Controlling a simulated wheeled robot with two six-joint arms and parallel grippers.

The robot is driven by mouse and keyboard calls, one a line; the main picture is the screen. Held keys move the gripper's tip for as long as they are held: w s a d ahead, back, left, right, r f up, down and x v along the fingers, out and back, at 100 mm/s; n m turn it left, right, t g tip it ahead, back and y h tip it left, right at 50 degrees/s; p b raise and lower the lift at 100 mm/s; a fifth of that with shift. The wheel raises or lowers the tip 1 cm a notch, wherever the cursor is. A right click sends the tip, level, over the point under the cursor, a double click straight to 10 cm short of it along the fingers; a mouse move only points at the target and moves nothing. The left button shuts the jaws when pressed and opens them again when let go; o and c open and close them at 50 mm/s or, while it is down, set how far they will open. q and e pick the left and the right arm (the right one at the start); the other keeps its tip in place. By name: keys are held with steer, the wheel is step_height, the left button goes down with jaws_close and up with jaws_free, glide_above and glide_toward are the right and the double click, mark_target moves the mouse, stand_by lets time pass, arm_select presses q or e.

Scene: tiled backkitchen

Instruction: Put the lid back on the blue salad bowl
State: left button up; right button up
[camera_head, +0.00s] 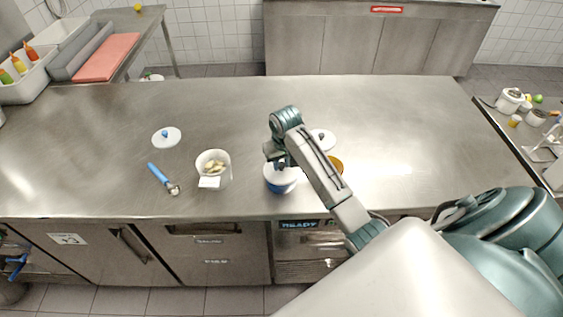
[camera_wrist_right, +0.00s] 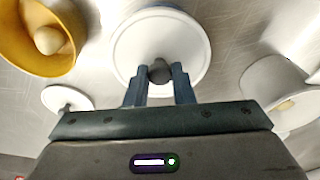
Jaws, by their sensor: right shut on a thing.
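The blue salad bowl (camera_head: 283,187) stands near the front edge of the counter, with its blue side showing below a white top. A round white lid (camera_wrist_right: 128,45) with a dark knob (camera_wrist_right: 160,72) fills the middle of the right wrist view. My right gripper (camera_wrist_right: 160,78) is shut on the knob from above. In the head view my right gripper (camera_head: 280,163) is right over the blue bowl, and the white lid (camera_head: 271,173) is at its rim. I cannot tell whether it rests fully on the rim. The bowl's inside is hidden. My left gripper is out of view.
A yellow bowl (camera_head: 338,162) is partly behind my right arm, with a white lid (camera_head: 328,139) behind it. The counter's far right is clear.

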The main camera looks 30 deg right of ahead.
stand_by(0.3)
steer(key=o, duration=1.5)
steer(key=shift+r, duration=3.5)
jaws_close()
steer(key=shift+f, duration=0.2)
